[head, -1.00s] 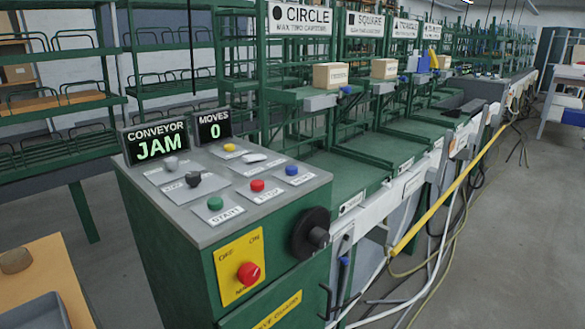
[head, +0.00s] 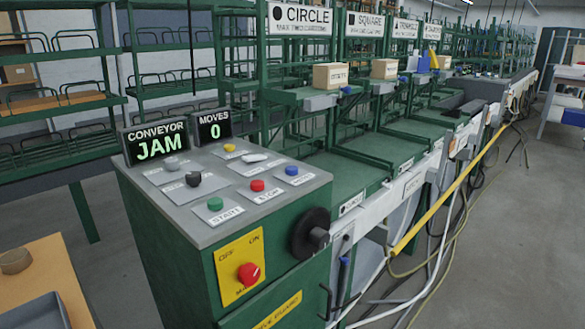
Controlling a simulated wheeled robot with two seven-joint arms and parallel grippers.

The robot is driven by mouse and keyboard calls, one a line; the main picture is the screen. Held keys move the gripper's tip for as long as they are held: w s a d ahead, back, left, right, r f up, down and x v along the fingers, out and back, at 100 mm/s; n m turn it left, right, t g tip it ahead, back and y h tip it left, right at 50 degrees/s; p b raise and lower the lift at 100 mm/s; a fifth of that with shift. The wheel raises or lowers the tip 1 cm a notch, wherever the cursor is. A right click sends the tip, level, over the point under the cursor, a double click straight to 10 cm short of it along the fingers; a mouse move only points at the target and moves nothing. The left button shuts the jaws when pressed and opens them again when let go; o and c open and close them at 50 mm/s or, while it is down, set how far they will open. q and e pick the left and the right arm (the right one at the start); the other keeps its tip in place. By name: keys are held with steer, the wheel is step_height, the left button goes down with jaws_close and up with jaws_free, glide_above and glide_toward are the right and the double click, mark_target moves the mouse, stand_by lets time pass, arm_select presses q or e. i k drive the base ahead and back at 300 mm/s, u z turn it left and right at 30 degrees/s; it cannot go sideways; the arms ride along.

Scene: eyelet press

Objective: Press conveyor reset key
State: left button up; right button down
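A green control cabinet with a grey sloped top panel (head: 222,233) stands in front of me in the head view. On the panel are a green START button (head: 215,204), a red STOP button (head: 258,185), a blue button (head: 291,170), a yellow button (head: 229,147), a black knob (head: 193,179), a grey knob (head: 171,163) and a pale lever-like part (head: 254,157). Several labels are too small to read, so I cannot tell which control is the reset key. A display (head: 157,142) reads CONVEYOR JAM; another (head: 214,127) reads MOVES 0. Neither gripper is in view.
A red rotary switch (head: 249,274) on a yellow OFF/ON plate and a black handwheel (head: 310,234) are on the cabinet's front. The green conveyor (head: 352,178) runs back to the right, with cartons (head: 330,76) above it. A wooden table (head: 50,262) is at lower left.

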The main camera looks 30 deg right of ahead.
mark_target(291, 170)
steer(key=k, duration=0.5)
steer(key=z, duration=1.6)
steer(key=i, duration=0.95)
steer(key=u, duration=2.1)
